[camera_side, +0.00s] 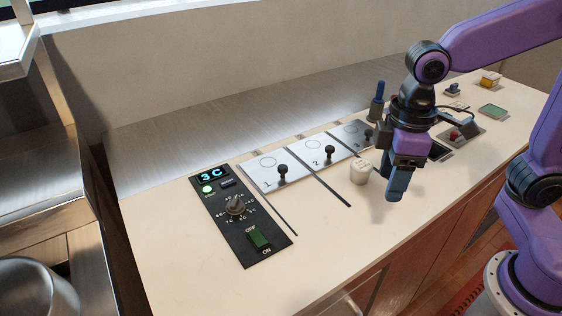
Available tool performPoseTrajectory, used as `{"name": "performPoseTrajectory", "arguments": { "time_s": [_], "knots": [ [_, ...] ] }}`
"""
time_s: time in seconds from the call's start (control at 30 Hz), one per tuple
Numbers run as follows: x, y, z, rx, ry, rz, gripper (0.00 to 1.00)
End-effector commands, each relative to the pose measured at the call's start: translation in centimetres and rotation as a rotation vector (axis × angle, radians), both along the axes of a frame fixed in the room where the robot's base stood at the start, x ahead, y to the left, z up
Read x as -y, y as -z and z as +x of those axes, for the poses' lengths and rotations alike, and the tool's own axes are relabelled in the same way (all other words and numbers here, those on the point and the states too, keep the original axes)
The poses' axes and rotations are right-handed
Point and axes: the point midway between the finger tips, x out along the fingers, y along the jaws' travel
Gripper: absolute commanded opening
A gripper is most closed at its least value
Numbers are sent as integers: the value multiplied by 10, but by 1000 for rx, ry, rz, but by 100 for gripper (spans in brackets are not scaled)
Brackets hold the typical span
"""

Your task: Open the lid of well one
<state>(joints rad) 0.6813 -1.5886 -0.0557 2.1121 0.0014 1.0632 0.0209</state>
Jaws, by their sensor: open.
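The lid of well one (257,176) is a flat light-grey plate marked 1, closed flush in the counter, with a black knob (282,170) on it. The lid of well two (309,152) lies to its right, also flat, with its own black knob (329,152). A third lid (349,134) lies further right, partly hidden by my arm. My gripper (396,190) is open and empty, pointing down above the counter, well to the right of lid one and touching no lid.
A control panel (225,240) with a 3C display, dial and green switch sits left of lid one. The front counter (320,240) is clear.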

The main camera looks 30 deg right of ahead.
Motion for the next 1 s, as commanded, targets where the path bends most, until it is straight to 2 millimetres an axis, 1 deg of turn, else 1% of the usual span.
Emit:
{"name": "performPoseTrajectory", "arguments": {
  "time_s": [0.03, 0.1, 0.17, 0.3, 0.47, 0.6, 0.7, 0.8, 0.9, 1.0],
  "knots": [
    [-11, -5, 20, -1, 36, -2, 55],
    [-22, -11, 45, -3, 83, -4, 55],
    [-30, -15, 67, -4, 124, -5, 55],
    [-44, -24, 117, -8, 217, -8, 55],
    [-53, -30, 174, -10, 323, -11, 55],
    [-53, -32, 221, -13, 417, -12, 55],
    [-49, -32, 249, -16, 476, -14, 55],
    [-44, -32, 270, -17, 523, -14, 55],
    [-40, -31, 283, -17, 554, -14, 55],
    [-38, -31, 289, -18, 569, -15, 55]
  ]
}}
